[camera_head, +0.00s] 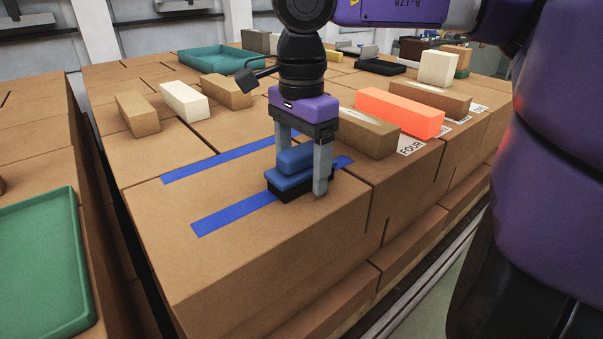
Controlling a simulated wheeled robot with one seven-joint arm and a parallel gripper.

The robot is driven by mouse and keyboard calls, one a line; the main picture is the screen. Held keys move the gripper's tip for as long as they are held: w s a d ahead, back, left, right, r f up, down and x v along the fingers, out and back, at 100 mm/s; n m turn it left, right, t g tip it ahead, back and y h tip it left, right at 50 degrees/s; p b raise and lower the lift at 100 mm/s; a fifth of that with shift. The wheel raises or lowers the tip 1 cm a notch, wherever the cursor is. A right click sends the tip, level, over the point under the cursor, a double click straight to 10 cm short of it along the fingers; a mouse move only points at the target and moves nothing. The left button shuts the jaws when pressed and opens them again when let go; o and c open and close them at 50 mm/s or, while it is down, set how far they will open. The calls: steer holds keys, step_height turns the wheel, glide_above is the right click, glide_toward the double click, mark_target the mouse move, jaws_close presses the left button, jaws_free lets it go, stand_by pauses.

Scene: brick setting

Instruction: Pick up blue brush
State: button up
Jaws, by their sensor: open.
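The blue brush (289,177) has a blue body with a raised blue grip on top and a dark underside. It rests on the cardboard box top (235,262), across the right part of a blue tape strip (235,214). My gripper (303,180) points straight down over the brush and is open. One grey finger is in front of the brush at its right; the other is behind it, its lower end hidden by the brush. I cannot tell whether the fingers touch it.
A brown brick (366,137) and an orange-red brick (400,112) lie close behind at the right. Further bricks, brown (137,113) and cream (184,101), lie at the back left. A teal tray (222,60) is farther back. The box top is clear in front of the brush.

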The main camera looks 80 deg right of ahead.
mark_target(303, 148)
steer(key=c, duration=1.6)
steer(key=shift+r, duration=0.1)
step_height(303, 148, up, 10)
steer(key=p, duration=0.6)
steer(key=o, duration=0.9)
steer(key=shift+c, duration=0.2)
steer(key=c, duration=0.5)
steer(key=shift+s, duration=0.1)
steer(key=shift+c, duration=0.2)
